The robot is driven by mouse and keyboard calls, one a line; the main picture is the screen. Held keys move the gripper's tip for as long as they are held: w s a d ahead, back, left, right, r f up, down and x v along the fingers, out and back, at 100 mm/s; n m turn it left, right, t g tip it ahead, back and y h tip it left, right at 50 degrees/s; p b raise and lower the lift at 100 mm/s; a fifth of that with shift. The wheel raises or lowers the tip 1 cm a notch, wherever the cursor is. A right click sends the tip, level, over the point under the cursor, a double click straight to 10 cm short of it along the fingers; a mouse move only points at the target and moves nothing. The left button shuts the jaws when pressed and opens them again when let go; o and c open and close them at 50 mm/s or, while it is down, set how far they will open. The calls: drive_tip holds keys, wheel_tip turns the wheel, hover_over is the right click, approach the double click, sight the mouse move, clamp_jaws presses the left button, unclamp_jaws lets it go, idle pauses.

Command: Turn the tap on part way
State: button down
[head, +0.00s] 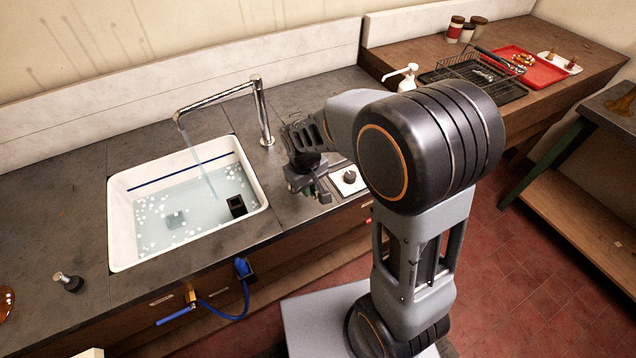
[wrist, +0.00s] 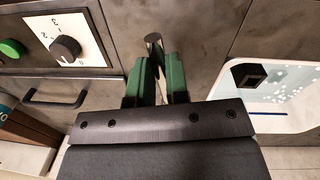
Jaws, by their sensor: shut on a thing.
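The chrome tap (head: 262,112) stands behind the sink, its spout reaching left over the basin. A stream of water (head: 198,162) runs from the spout into the sink (head: 120,225), which holds water and white suds. My gripper (head: 318,192) is low over the counter, right of the sink. In the wrist view its green-padded fingers (wrist: 160,78) are closed around a short metal handle (wrist: 153,40), whose rounded end shows beyond the fingertips. The rest of the handle is hidden by the fingers; in the head view my gripper and arm cover it.
A dark block (head: 236,206) sits in the sink. A small metal-topped knob (head: 68,281) stands left on the counter. A soap pump (head: 408,80) and wire rack (head: 468,68) are farther right.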

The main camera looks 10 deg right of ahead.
drive_tip(key=c, duration=1.1)
unclamp_jaws()
drive_tip(key=shift+r, duration=0.1)
wheel_tip(320, 180, up, 14)
drive_tip(key=shift+s+a+f+b, duration=0.2)
drive_tip(key=shift+a+b, duration=0.15)
drive_tip(key=shift+a, duration=0.05)
drive_tip(key=s+d+f+m+t, duration=0.1)
drive_tip(key=s+d+m+t, duration=0.3)
drive_tip(key=s+d, duration=0.4)
drive_tip(key=s, duration=0.2)
drive_tip(key=shift+s+f+m+y, duration=0.3)
drive_tip(key=shift+s+y, duration=0.1)
